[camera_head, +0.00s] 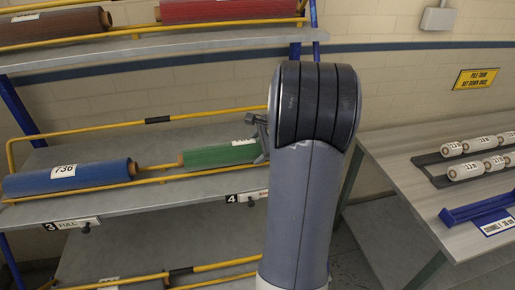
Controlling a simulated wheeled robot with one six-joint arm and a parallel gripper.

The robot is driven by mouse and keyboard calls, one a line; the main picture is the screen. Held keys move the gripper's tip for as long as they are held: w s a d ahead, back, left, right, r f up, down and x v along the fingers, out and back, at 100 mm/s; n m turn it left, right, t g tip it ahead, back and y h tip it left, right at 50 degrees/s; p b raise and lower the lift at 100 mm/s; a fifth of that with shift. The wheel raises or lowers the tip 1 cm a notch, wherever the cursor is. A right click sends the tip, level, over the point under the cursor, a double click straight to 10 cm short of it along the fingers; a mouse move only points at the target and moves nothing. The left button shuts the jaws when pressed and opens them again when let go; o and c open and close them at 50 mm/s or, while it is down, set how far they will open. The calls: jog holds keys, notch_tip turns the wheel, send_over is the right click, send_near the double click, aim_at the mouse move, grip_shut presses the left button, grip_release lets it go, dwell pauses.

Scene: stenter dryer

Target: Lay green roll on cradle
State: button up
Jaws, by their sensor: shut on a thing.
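The green roll (217,155) lies on the middle shelf at the slot labelled 4, between yellow rails, with a white tag on its top. My arm stands in front of its right end and hides it. My gripper (257,128) shows only in part beside my arm, at the right part of the green roll, and is shut on it. The roll still appears level with the shelf; I cannot tell whether it is lifted. A blue cradle (465,214) with a white label stands empty on the grey table at the right.
A blue roll (70,176) tagged 736 lies left on the same shelf (150,193). Brown (50,27) and red (225,10) rolls lie on the upper shelf. Several small white rolls (466,170) sit in dark racks on the table (400,165). A yellow sign (476,78) hangs on the wall.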

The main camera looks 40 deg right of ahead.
jog(key=shift+s+a+f, duration=0.1)
jog(key=shift+s+f, duration=0.15)
jog(key=shift+f, duration=0.5)
jog(key=o, duration=1.3)
jog(key=shift+o, duration=0.5)
jog(key=shift+s+r, duration=0.1)
jog(key=shift+r, duration=0.15)
jog(key=shift+o, duration=0.6)
jog(key=w+v, duration=0.1)
jog(key=v, duration=1)
jog(key=shift+r+b, duration=0.4)
jog(key=shift+r, duration=0.05)
jog(key=x, duration=0.7)
jog(key=p+x, duration=0.1)
jog(key=x, duration=0.3)
jog(key=shift+s+f, duration=0.1)
jog(key=shift+f, duration=0.35)
jog(key=shift+r, duration=0.1)
jog(key=shift+s, duration=0.1)
